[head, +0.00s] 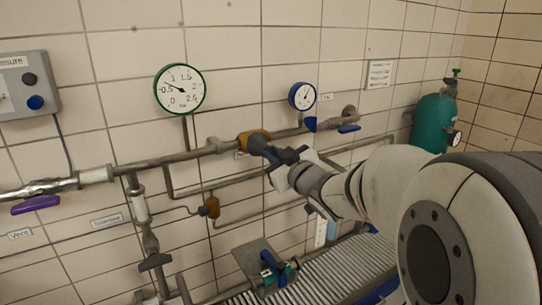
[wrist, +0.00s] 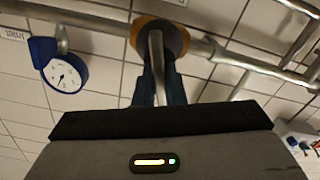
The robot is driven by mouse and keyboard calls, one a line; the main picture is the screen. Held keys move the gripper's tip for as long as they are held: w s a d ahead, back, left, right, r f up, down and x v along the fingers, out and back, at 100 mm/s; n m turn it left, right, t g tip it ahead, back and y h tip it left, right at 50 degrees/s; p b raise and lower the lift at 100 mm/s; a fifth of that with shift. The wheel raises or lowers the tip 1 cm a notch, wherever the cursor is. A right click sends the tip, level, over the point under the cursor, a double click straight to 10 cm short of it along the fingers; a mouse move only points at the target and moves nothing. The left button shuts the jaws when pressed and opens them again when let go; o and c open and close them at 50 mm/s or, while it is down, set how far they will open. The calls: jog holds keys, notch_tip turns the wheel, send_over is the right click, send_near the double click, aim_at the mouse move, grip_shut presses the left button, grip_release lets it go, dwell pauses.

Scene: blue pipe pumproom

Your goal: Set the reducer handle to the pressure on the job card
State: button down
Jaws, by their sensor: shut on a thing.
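The reducer (head: 254,141) is an orange-brown and dark fitting on the grey wall pipe. In the wrist view its orange ring (wrist: 176,37) is at the top centre, with the grey bar handle (wrist: 156,62) standing out from it. My gripper (head: 273,157) is at the reducer, its blue fingers (wrist: 160,88) shut on the handle. In the head view my gripper hides the handle. The green-rimmed gauge (head: 180,89) has its needle toward the left, seemingly just above 0.5. A white sheet (head: 379,74), possibly the job card, hangs on the wall; its text is too small to read.
A blue gauge (head: 302,96) is on the pipe right of the reducer. A purple-handled valve (head: 36,205) is at far left, below a grey button box (head: 28,86). A green cylinder (head: 434,123) stands in the right corner. A teal valve (head: 275,272) sits below.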

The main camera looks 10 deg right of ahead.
jog(key=c, duration=1.5)
grip_release()
jog(key=b+v, duration=0.1)
jog(key=v, duration=0.7)
jog(key=shift+w, duration=0.1)
dwell(1.0)
